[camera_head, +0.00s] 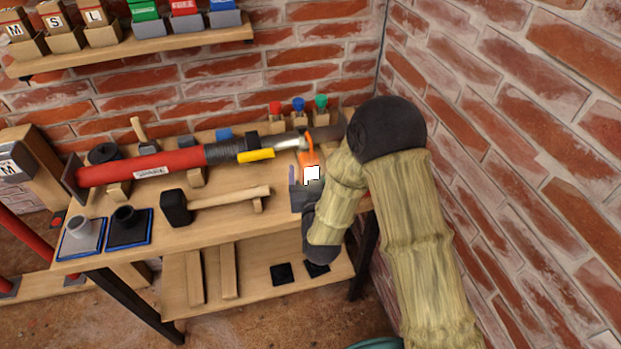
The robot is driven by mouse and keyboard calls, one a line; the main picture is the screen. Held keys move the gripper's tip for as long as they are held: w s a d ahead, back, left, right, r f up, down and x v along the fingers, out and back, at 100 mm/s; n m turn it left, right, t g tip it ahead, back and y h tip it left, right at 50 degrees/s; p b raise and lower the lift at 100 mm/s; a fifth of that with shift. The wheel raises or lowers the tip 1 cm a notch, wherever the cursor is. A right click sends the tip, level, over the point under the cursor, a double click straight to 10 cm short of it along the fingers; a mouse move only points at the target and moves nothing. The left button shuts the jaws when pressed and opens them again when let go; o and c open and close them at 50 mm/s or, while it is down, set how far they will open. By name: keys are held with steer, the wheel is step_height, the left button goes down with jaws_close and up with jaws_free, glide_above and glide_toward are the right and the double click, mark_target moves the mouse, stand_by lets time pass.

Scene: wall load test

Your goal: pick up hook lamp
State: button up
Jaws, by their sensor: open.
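The hook lamp (308,159) appears to be the small orange item with a hook-like top and a bright white square face. It is at the right end of the workbench (230,225), close to the red and grey tool. My gripper (298,180) is right at the lamp, seen as dark grey parts to its left and below. It is open. My arm comes in from the right and hides part of the bench end. I cannot tell whether the fingers touch the lamp.
A long red tool (140,170) lies across the bench back. A mallet (175,207) lies at the front. Red, blue and green-topped items (298,105) stand behind. A shelf (130,50) with boxes hangs above. A brick wall (520,130) is close on the right.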

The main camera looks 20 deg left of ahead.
steer(key=p+x, duration=0.1)
steer(key=x, duration=0.3)
steer(key=shift+w+a, duration=0.2)
steer(key=shift+w, duration=0.1)
steer(key=shift+r, duration=0.1)
jaws_close()
